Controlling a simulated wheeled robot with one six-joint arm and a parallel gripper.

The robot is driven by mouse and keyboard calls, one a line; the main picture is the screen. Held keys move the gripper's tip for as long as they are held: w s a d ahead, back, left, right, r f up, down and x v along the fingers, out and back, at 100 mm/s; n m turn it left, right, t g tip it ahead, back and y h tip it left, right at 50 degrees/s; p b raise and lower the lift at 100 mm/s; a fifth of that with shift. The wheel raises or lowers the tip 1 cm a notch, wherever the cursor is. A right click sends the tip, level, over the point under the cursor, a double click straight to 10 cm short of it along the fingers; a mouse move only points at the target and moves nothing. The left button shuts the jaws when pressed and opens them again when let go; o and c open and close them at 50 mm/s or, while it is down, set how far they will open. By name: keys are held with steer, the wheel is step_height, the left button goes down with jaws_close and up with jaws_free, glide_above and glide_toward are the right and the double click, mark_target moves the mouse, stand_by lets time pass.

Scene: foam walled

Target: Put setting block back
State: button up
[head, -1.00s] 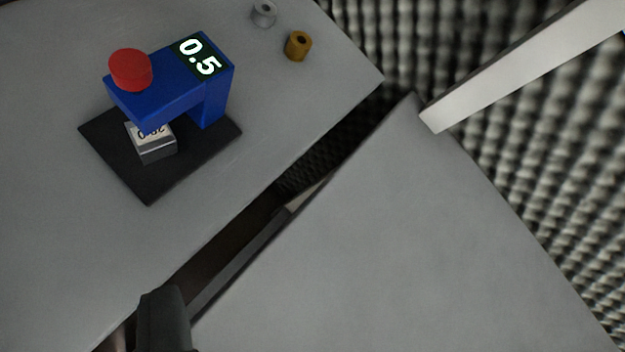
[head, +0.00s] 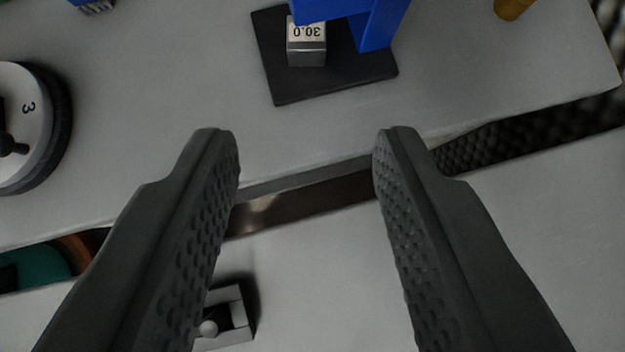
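The setting block (head: 307,50) is a small grey metal block with "30.0" printed upside down on its pale top. It sits on the black base plate (head: 335,84) of a blue device (head: 378,28), under the blue arm, at the top of the view. The upper part of the device is cut off. My gripper (head: 308,135) is open and empty, its two dark ribbed fingers wide apart. The fingertips appear below the base plate in the picture, apart from the block.
A dark gap (head: 310,200) runs between the two grey surfaces. A round dial (head: 25,120) marked 3 is at left. A small open grey holder (head: 232,318) is at lower left, partly behind the left finger. A brass piece (head: 510,8) is at top right.

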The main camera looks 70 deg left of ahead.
mark_target(304, 41)
steer(key=x, duration=1.7)
steer(key=shift+f, duration=0.1)
jaws_close()
steer(key=shift+s, duration=0.1)
